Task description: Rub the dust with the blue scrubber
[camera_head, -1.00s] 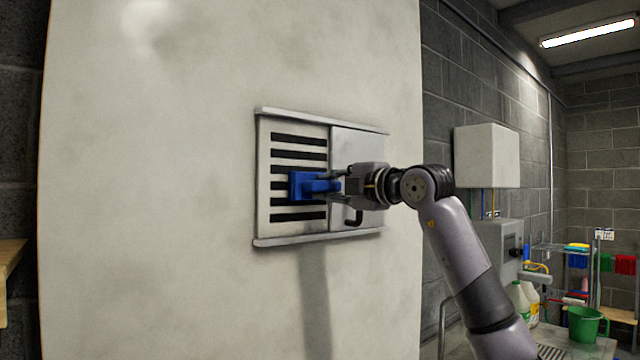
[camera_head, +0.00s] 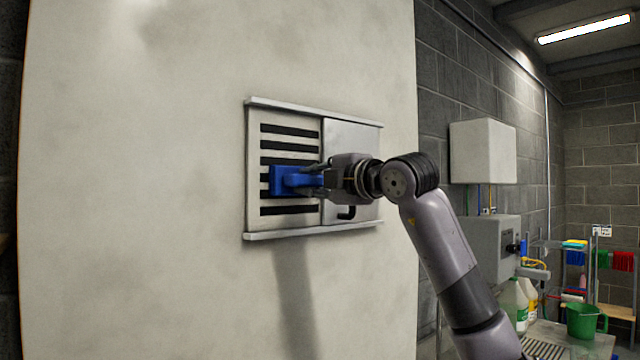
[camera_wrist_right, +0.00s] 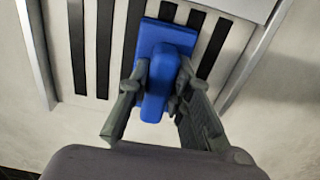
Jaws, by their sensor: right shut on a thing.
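My right gripper (camera_head: 322,179) is shut on the blue scrubber (camera_head: 283,180) by its handle. In the right wrist view the gripper (camera_wrist_right: 160,92) has a finger on each side of the scrubber's handle (camera_wrist_right: 158,80). The scrubber's flat head is against or just in front of the slotted vent panel (camera_head: 290,222) on the pale wall, over the left, slotted part. I cannot tell whether it touches. I cannot make out distinct dust on the panel; the pale wall (camera_head: 150,200) has faint grey smudges. My left gripper is not in view.
A plain sliding cover with a dark handle (camera_head: 346,212) is at the panel's right, and metal rails run above and below. A white box (camera_head: 483,151), a grey box (camera_head: 492,248), bottles and a green bucket (camera_head: 584,320) are at the right.

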